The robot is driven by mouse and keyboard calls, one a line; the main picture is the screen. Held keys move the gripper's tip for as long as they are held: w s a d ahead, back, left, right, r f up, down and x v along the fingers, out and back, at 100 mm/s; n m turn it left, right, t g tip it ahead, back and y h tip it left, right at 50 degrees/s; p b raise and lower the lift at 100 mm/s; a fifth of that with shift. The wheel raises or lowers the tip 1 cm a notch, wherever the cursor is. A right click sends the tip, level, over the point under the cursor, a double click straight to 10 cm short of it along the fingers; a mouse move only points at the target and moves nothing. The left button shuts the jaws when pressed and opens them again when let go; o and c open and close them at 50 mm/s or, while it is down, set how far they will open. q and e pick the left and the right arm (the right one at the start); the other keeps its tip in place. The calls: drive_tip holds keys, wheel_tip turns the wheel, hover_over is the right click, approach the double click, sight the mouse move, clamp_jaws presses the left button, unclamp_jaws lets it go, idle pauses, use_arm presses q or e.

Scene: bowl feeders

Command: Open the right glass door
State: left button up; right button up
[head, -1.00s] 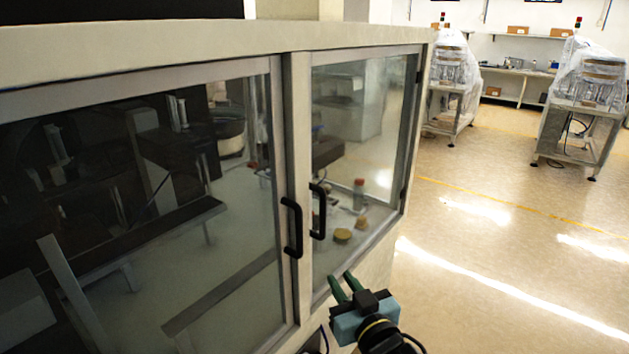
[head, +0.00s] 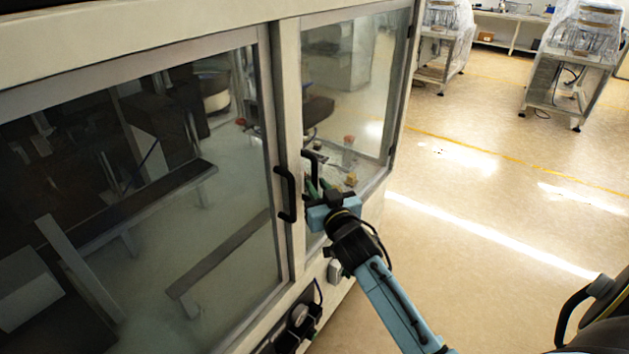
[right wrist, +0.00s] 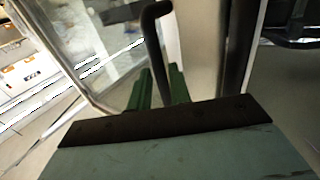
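The right glass door (head: 345,85) is shut in the cabinet front, with a grey metal frame. Its black bar handle (head: 314,160) stands upright near the door's left edge. My right gripper (head: 313,186), with green fingers, is at the handle's lower part and hides some of it. In the right wrist view the fingers (right wrist: 161,80) are apart, with the handle (right wrist: 154,45) running down between them. I cannot tell whether they touch it. My left gripper is not in view.
The left glass door (head: 150,180) is shut, and its black handle (head: 286,195) is close to the left of my right gripper. Dark fittings (head: 298,318) sit on the panel below. The floor (head: 470,240) to the right is clear. Plastic-covered machines (head: 575,65) stand farther back.

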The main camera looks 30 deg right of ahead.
drive_tip(key=shift+w+d, duration=0.15)
drive_tip(key=shift+w, duration=0.55)
drive_tip(key=shift+w+d, duration=0.1)
drive_tip(key=shift+w, duration=0.55)
clamp_jaws()
